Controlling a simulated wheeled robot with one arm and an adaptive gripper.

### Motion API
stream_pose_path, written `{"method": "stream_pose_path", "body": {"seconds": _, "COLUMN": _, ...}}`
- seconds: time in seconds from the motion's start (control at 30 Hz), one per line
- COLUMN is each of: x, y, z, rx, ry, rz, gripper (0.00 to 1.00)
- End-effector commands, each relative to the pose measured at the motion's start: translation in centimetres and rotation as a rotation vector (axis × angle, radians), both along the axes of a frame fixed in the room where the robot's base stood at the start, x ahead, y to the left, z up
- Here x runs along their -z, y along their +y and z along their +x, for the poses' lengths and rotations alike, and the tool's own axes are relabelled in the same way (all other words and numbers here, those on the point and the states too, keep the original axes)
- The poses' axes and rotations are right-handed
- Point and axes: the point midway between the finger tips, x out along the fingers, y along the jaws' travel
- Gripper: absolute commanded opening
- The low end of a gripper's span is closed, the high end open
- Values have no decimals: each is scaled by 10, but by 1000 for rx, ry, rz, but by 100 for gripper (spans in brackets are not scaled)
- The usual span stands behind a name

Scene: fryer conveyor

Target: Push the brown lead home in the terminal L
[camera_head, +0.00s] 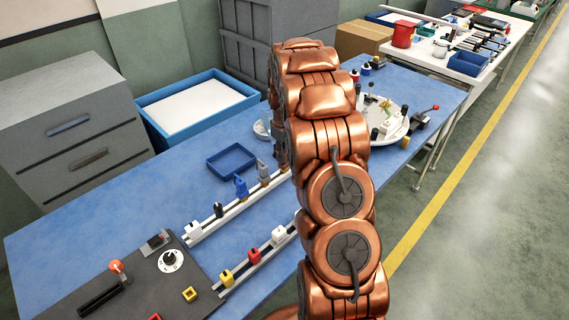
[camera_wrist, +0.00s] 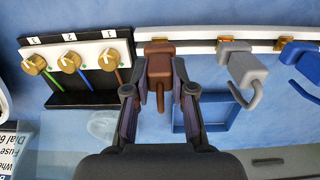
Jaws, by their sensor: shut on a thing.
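My gripper (camera_wrist: 160,88) is closed around the brown lead (camera_wrist: 159,63) in the wrist view, with one finger on each side of its block. The lead's brown stem hangs down between the fingers. The top of the block meets a white rail (camera_wrist: 198,49) at a brass terminal (camera_wrist: 157,41); I cannot tell how deep it sits. The terminal's letter is not readable. A grey hooked lead (camera_wrist: 238,66) and a blue hooked lead (camera_wrist: 302,62) stand at brass terminals to the right. In the head view my arm hides the brown lead.
A black block (camera_wrist: 78,99) with three brass knobs and green, blue and brown wires is left of the brown lead. A blue tray (camera_wrist: 217,109) lies behind the fingers. In the head view, a second rail (camera_head: 238,274) carries yellow, red and white blocks.

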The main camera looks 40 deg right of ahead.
Motion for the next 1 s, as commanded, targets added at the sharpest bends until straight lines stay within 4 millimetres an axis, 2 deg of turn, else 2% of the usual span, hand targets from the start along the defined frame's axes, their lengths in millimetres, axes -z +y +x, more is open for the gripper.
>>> {"method": "stream_pose_path", "body": {"seconds": 1.0, "x": -45, "y": 0, "z": 1, "rx": 0, "ry": -2, "rz": -1, "gripper": 0}}
